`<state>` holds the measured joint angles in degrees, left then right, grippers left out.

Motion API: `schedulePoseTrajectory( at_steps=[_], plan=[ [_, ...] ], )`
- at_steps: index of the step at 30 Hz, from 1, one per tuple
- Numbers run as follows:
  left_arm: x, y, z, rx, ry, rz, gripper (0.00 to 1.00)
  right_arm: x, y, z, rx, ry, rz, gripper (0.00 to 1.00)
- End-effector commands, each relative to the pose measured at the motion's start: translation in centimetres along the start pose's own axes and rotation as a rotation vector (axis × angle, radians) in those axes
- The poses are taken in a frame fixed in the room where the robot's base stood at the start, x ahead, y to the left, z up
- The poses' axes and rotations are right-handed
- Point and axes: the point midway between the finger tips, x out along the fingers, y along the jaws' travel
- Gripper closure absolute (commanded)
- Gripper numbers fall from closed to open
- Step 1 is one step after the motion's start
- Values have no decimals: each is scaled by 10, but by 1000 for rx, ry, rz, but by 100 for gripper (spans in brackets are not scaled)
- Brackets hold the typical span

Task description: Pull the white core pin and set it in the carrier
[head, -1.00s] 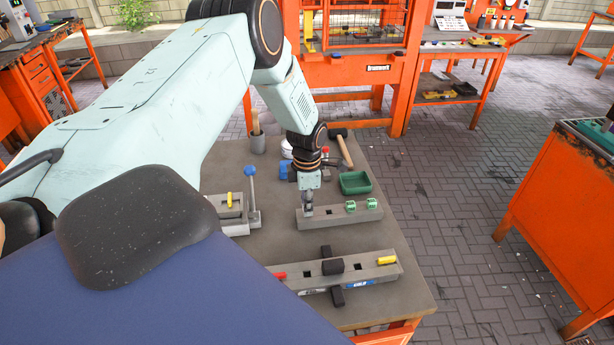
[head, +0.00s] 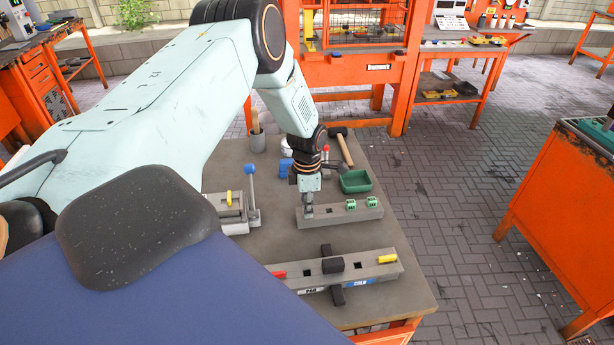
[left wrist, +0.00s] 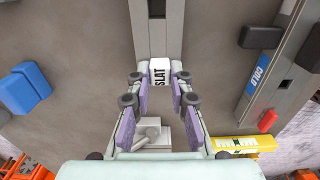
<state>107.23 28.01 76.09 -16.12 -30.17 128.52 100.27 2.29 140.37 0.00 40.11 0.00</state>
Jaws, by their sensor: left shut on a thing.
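The white core pin (left wrist: 160,73), with the letters SLAT on its top, shows between the fingertips of my left gripper (left wrist: 160,88) in the left wrist view. The gripper is shut on it. It is at the left end of a long grey block (head: 350,217) bearing two green pins (head: 351,205). In the head view my left gripper (head: 307,207) hides the pin, and I cannot tell how far the pin sits in the block. A nearer grey bar (head: 370,273) has a dark crosspiece, a red pin, a yellow pin and a COLD label. My right gripper is out of view.
A grey fixture (head: 236,213) with a yellow piece and a blue-knobbed lever (head: 250,185) stands to the left. A green tray (head: 356,182), a hammer (head: 344,147) and a blue block (left wrist: 24,88) lie behind. Bare tabletop (head: 400,235) separates the two long bars.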

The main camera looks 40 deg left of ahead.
Motion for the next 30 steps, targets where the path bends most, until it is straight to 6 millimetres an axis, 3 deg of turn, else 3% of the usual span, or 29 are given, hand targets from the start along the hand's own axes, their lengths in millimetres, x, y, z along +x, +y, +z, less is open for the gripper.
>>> schedulePoseTrajectory(
  at_steps=[10, 16, 23, 30],
  plan=[
    [0, 0, 0, 0, 0, -1, 54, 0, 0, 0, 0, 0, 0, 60],
    [0, 0, 0, 0, 0, -1, 54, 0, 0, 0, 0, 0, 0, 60],
    [0, 0, 0, 0, 0, -1, 35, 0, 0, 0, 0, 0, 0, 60],
    [0, 0, 0, 0, 0, -1, 35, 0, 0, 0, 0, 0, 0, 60]
  ],
)
